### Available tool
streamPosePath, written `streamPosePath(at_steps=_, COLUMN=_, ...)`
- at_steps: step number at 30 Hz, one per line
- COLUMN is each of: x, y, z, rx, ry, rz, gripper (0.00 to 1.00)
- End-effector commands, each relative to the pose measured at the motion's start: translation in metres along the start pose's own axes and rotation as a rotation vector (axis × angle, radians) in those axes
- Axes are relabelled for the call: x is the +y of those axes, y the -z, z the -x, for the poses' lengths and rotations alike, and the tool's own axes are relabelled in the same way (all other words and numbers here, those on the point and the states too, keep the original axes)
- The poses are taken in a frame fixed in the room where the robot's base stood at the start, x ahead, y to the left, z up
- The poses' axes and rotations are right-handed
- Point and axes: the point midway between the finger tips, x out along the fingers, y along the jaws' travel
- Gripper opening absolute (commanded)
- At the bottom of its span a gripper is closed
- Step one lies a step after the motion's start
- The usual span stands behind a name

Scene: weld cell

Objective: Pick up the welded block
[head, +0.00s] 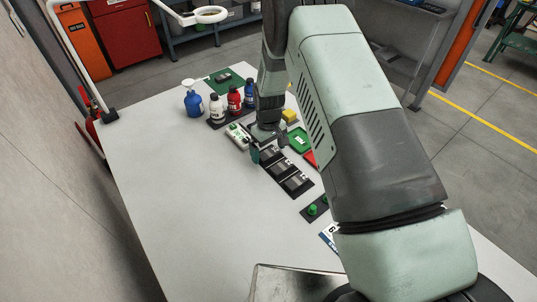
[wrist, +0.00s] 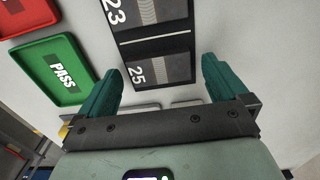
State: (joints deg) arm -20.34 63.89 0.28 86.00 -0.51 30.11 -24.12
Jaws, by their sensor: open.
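I cannot single out a welded block with certainty. A black strip (head: 283,172) of several panels lies on the table below my gripper (head: 258,150). In the wrist view two of its panels (wrist: 157,68) show, marked with numbers that look like 23 and 25, each with a grey ribbed patch. My gripper also shows in the wrist view (wrist: 160,66), with its two teal fingers wide apart on either side of the nearer panel's end. A small yellow block (head: 289,115) stands behind my gripper in the head view.
A green tray marked PASS (wrist: 62,69) and a red tray (wrist: 24,14) lie beside the strip. A green-button box (head: 314,210) is nearer. The table's left side (head: 170,190) is clear.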

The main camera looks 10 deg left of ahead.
Motion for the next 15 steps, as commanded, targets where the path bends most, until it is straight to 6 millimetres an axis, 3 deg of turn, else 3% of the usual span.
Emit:
streamPosePath(at_steps=8, x=0.0000, y=0.0002, z=-0.0049, rx=0.000, ry=0.000, rz=0.000, gripper=1.00)
streamPosePath(at_steps=15, x=0.0000, y=0.0002, z=-0.0047, rx=0.000, ry=0.000, rz=0.000, gripper=0.66)
